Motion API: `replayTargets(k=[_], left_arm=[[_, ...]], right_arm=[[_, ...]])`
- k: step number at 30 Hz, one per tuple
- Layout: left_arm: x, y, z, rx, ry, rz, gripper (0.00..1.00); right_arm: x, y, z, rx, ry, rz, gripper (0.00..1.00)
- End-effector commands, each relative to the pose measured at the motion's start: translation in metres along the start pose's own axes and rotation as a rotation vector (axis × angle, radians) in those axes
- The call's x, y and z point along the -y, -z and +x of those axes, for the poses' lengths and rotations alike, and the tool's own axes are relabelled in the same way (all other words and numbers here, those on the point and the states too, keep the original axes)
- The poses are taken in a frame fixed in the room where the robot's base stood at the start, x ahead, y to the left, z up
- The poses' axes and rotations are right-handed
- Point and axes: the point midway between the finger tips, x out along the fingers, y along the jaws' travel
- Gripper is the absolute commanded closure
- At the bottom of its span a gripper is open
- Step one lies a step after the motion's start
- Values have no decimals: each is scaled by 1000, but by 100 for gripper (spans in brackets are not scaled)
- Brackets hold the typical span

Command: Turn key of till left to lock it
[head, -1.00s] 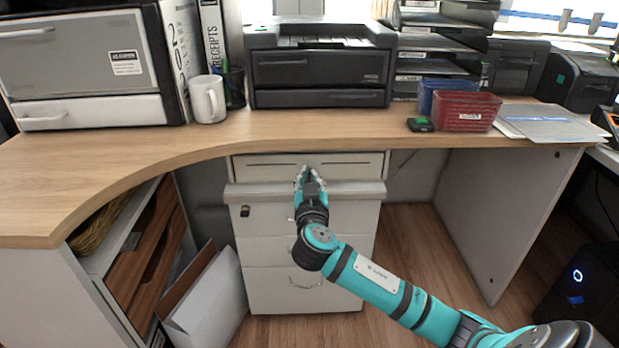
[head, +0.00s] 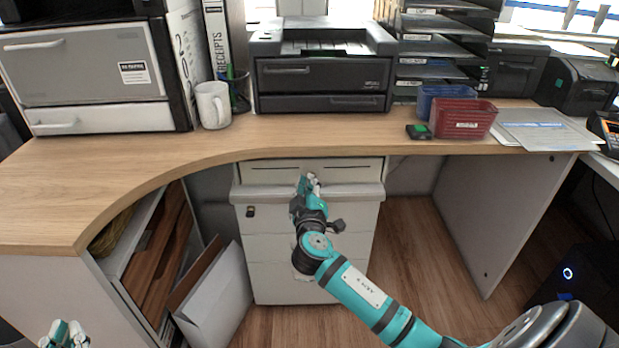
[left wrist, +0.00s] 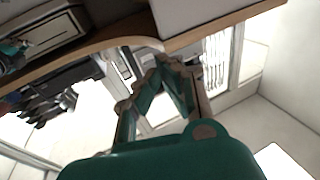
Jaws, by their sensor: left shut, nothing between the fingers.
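The till appears to be the pale drawer unit (head: 265,172) under the counter, with narrow slots in its front. I cannot make out a key; my right gripper covers the middle of that front. My right gripper (head: 308,183) is in front of the unit, near its protruding ledge. Its fingers are too small to judge as open or shut, and contact is unclear. My left gripper (head: 65,334) is low at the bottom left edge, far from the till. It is shut and empty, and its fingers also show in the left wrist view (left wrist: 155,72).
The wooden counter (head: 150,160) overhangs the till. Below is a pale drawer pedestal (head: 270,278) with a small dark lock (head: 250,211). Floor (head: 420,260) is clear to the right.

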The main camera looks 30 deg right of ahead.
Motion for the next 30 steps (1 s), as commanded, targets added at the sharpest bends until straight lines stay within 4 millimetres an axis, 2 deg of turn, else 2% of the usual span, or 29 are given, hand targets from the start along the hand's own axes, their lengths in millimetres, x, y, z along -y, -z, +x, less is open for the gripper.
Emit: replayTargets(k=[6, 10, 26, 27, 30], left_arm=[[4, -29, -6, 175, 9, 4, 100], [6, -39, -9, 230, 13, 5, 100], [6, -45, -12, 264, 15, 5, 100], [6, -45, -12, 264, 15, 5, 100], [6, -45, -12, 264, 15, 5, 100]], right_arm=[[0, 0, 0, 1, 1, -97, 100], [1, 0, 0, 1, 1, -128, 100], [2, 0, 0, 0, 2, -147, 100], [2, 0, 0, 0, 2, -147, 90], [2, 0, 0, 0, 2, -147, 77]])
